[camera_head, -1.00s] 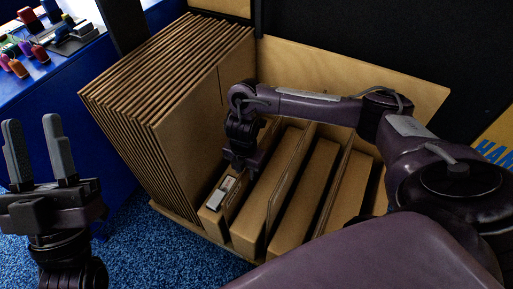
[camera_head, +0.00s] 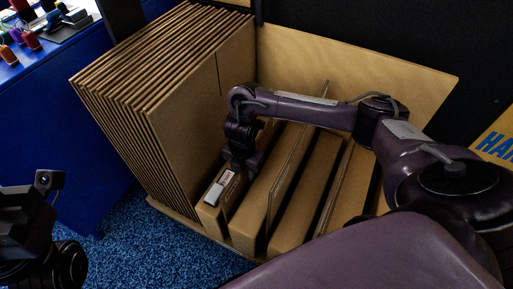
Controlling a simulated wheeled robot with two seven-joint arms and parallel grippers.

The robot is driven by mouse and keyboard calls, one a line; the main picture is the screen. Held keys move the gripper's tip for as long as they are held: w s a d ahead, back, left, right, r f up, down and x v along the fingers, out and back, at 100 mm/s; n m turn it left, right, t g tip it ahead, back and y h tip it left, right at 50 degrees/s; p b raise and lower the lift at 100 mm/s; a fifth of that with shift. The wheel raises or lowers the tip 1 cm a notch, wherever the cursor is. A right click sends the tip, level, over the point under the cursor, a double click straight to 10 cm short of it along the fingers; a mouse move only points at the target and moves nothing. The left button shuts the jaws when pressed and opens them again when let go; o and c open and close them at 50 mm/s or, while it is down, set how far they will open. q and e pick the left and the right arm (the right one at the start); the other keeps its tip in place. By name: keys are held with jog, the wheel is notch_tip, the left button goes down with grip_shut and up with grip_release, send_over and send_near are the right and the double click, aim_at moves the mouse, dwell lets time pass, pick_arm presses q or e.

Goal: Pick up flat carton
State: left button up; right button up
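Flat cartons (camera_head: 165,125) stand upright in a tight stack at the left of a wooden rack. More flat brown cartons (camera_head: 258,205) stand on edge in slots to the right, with gaps between them. My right gripper (camera_head: 224,182) points down among the front-left slots, beside the large stack. One pale finger shows near the top edge of a narrow carton. The other finger is hidden, so I cannot tell whether it grips anything. My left arm's wrist shows at the lower left edge; its fingers are out of the frame.
The wooden rack (camera_head: 410,78) has a tall back panel. A blue table (camera_head: 60,125) with small coloured objects stands at the left. Blue carpet (camera_head: 180,245) is clear in front of the rack. A yellow lettered panel (camera_head: 497,135) is at the right edge.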

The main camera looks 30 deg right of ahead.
jog(key=shift+c, duration=0.4)
grip_shut()
jog(key=shift+r, duration=0.15)
